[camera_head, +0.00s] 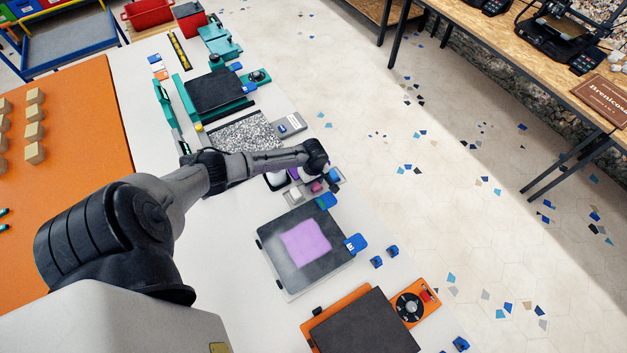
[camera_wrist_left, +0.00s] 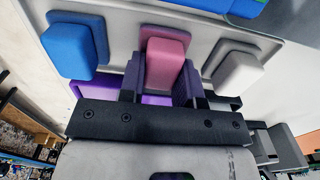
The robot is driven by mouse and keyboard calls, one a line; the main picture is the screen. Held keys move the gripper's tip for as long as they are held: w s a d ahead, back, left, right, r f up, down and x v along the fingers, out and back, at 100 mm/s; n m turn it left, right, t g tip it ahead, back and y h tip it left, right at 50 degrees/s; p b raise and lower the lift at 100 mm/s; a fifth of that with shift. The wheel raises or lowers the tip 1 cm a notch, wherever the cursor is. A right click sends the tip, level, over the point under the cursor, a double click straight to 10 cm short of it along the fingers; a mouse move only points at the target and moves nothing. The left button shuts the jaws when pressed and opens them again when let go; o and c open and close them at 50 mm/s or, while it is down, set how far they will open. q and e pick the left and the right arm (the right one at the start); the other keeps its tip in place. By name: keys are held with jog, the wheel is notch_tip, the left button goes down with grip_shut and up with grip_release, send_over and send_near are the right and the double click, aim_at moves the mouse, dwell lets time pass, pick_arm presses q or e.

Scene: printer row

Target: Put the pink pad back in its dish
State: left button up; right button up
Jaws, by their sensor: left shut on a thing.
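The pink pad (camera_wrist_left: 165,62) is between the two fingers of my left gripper (camera_wrist_left: 161,72) in the left wrist view, and the gripper is shut on it. A flat pink piece (camera_wrist_left: 166,31), apparently its dish, shows right behind the pad; I cannot tell whether they touch. In the head view the pink pad (camera_head: 316,187) is a small patch below the wrist end of my left gripper (camera_head: 317,166). The fingers are mostly hidden there. My right gripper is not in view.
A blue pad (camera_wrist_left: 73,52) and a white pad (camera_wrist_left: 238,71) flank the pink one on a pale tray. A dark plate (camera_head: 335,255) with a lilac square lies nearer, and a speckled panel (camera_head: 246,133) lies beyond. Blue clips stand near the table edge.

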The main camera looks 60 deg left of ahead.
pick_arm(q)
jog(key=o, duration=0.9)
jog(key=shift+c, duration=0.2)
jog(key=shift+r, duration=0.1)
